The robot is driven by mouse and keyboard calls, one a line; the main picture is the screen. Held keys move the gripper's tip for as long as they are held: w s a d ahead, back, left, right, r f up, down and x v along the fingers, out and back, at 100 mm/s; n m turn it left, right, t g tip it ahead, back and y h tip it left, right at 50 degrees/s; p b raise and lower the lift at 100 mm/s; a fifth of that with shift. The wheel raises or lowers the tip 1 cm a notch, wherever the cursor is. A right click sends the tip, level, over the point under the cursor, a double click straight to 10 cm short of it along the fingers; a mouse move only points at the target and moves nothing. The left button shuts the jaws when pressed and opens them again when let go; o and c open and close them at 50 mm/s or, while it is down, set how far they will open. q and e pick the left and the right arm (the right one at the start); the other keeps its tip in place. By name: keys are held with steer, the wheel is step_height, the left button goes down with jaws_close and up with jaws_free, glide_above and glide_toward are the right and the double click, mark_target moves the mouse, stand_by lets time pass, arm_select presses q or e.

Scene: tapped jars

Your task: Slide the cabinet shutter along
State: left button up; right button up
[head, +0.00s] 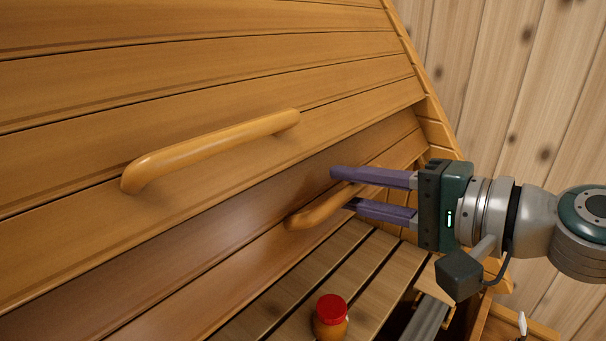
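The cabinet front is of slatted orange-brown wood. An upper shutter panel (230,75) carries a long bar handle (210,150). Below it, a darker, set-back slatted panel (190,240) carries a second, shorter bar handle (315,212). My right gripper (342,189) comes in from the right with its two purple fingers parted at this lower handle. The fingers hide part of the handle, which seems to run between them. I cannot tell whether they press on it. My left gripper is out of view.
A small jar with a red lid (331,312) stands on the slatted wooden shelf (375,280) below the panels. A grey metal rail-like piece (425,318) lies at the lower right. A pale plank wall (500,75) is behind on the right.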

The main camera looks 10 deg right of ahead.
steer(key=shift+w, duration=0.15)
steer(key=shift+c, duration=0.4)
jaws_close()
stand_by(1.0)
